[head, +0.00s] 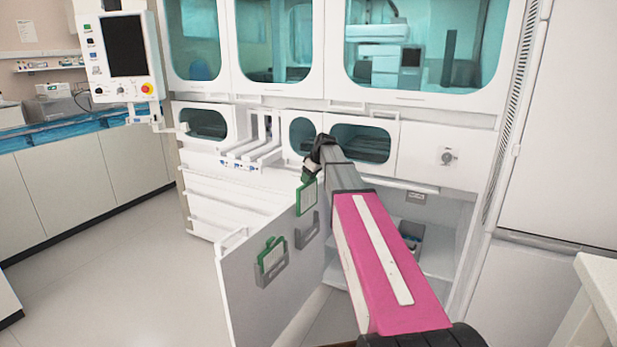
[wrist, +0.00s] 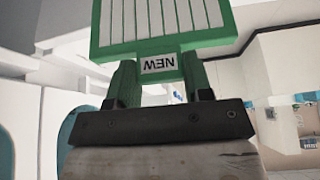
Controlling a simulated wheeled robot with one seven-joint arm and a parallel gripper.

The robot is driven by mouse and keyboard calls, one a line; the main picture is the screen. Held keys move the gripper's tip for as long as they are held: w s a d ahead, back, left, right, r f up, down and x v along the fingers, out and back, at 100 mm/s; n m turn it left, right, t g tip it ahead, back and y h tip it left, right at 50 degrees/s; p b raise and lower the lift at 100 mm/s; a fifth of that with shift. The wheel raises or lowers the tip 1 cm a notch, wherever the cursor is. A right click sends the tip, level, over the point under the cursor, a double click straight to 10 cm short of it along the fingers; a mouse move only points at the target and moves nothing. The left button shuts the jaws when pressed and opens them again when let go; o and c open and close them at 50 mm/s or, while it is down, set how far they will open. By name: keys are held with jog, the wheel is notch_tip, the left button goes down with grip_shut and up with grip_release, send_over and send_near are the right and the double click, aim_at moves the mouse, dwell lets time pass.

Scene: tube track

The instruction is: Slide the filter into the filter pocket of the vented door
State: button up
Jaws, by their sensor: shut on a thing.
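The held filter (head: 306,198) has a green frame and a pale pleated face. It also shows in the wrist view (wrist: 160,22), with a "NEW" label that reads upside down. My gripper (head: 311,172) is shut on the green handle end of this filter, and the filter hangs below it in the head view. The vented door (head: 240,285) stands open, with two grey pockets on its face. The filter is just above the right pocket (head: 307,232), which looks empty. Whether its lower edge touches the pocket cannot be told. The left pocket (head: 273,268) holds another green-framed filter (head: 271,250).
The white cabinet with teal windows (head: 276,40) stands behind the door. An open lower bay (head: 440,235) lies to the right, partly behind my arm. A control panel (head: 125,48) hangs at upper left. The floor (head: 120,265) left of the door is clear.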

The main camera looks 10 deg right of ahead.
aim_at(310, 184)
jog(key=shift+w+d, duration=0.1)
jog(key=shift+w, duration=0.5)
jog(key=shift+f, duration=4.2)
jog(key=shift+s+f, duration=0.1)
jog(key=shift+f, duration=0.1)
